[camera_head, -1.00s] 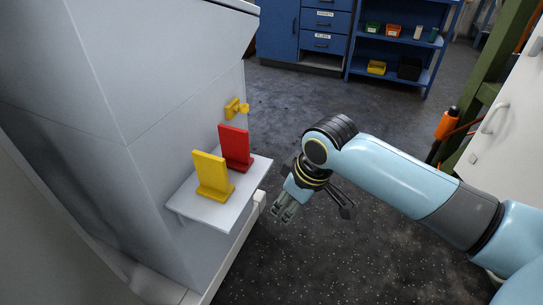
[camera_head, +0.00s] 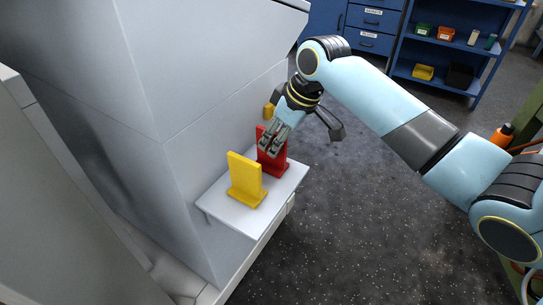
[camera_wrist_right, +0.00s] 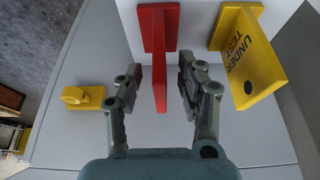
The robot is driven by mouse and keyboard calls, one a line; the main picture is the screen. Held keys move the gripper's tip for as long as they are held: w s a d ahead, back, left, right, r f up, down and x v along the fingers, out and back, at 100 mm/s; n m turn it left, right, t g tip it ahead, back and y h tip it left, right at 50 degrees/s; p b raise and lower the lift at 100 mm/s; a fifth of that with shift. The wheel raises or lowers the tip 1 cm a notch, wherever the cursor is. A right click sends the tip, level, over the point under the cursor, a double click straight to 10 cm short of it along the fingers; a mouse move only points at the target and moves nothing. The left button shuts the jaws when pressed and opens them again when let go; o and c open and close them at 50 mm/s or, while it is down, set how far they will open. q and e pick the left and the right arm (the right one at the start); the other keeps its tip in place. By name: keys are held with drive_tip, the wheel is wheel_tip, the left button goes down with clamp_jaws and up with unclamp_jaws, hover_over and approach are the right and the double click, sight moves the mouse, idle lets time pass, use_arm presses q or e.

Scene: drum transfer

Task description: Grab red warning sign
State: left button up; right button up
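The red warning sign (camera_head: 275,166) stands upright on a small grey shelf (camera_head: 222,207) fixed to the side of a large light-grey cabinet. My right gripper (camera_head: 271,142) is at the sign's upper part and hides some of it. In the right wrist view the red sign (camera_wrist_right: 158,50) is seen between the two fingers of the open gripper (camera_wrist_right: 161,78), with a gap visible on each side. A yellow sign (camera_head: 244,178) stands beside it on the shelf; its "UNDER TEST" lettering shows in the wrist view (camera_wrist_right: 252,62). My left gripper is not in view.
The grey cabinet (camera_head: 200,100) rises directly behind the shelf. A yellow knob (camera_head: 268,110) sticks out of its wall near my right gripper, and also shows in the wrist view (camera_wrist_right: 82,97). Blue shelving (camera_head: 440,90) stands at the back. The floor right of the shelf is clear.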

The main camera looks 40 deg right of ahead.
sight(264, 160)
drive_tip(key=x, duration=0.3)
drive_tip(key=shift+w+f, duration=0.1)
clamp_jaws()
